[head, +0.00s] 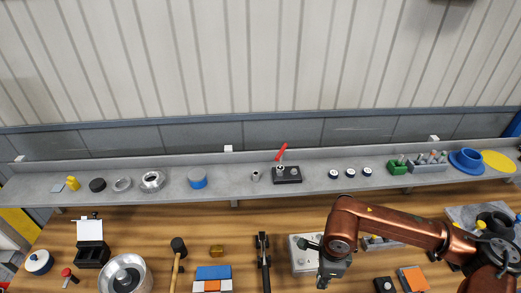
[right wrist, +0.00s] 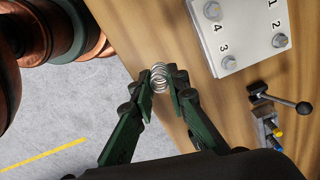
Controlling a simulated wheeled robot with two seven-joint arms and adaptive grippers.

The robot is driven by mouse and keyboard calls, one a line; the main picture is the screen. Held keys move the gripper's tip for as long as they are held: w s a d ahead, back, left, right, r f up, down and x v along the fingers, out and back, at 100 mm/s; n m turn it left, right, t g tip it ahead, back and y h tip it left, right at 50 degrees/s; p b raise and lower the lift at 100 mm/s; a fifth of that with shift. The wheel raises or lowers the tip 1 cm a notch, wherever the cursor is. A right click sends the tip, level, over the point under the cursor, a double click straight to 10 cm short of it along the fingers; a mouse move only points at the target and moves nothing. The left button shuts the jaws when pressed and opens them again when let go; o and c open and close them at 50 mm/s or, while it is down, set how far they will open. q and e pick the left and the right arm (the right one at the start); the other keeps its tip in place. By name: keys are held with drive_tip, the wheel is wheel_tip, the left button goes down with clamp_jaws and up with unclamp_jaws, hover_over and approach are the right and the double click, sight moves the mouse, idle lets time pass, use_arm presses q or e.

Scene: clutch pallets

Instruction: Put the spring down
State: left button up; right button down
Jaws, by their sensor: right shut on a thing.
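The spring (right wrist: 158,78) is a small silvery coil. It is pinched between the dark green fingertips of my right gripper (right wrist: 161,82) in the right wrist view. Behind it lie the edge of the wooden table (right wrist: 150,25) and the grey floor, so its height is hard to judge. In the head view my right gripper (head: 323,282) is low in the picture, just right of a pale plate (head: 303,264); the spring cannot be made out there. My left gripper is out of view.
The plate has bolts and printed numbers and also shows in the right wrist view (right wrist: 235,50), beside a clamp with a black-knobbed lever (right wrist: 283,102). A dark tool (head: 263,262) lies left of the plate. A grey shelf (head: 230,188) with several parts runs behind.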

drive_tip(key=w+n, duration=0.1)
drive_tip(key=n, duration=0.5)
drive_tip(key=w+d+f+n+b, duration=0.1)
drive_tip(key=n, duration=0.6)
drive_tip(key=w+d+f+n, duration=0.1)
drive_tip(key=w+n, duration=0.1)
drive_tip(key=n, duration=0.4)
drive_tip(key=shift+d, duration=0.25)
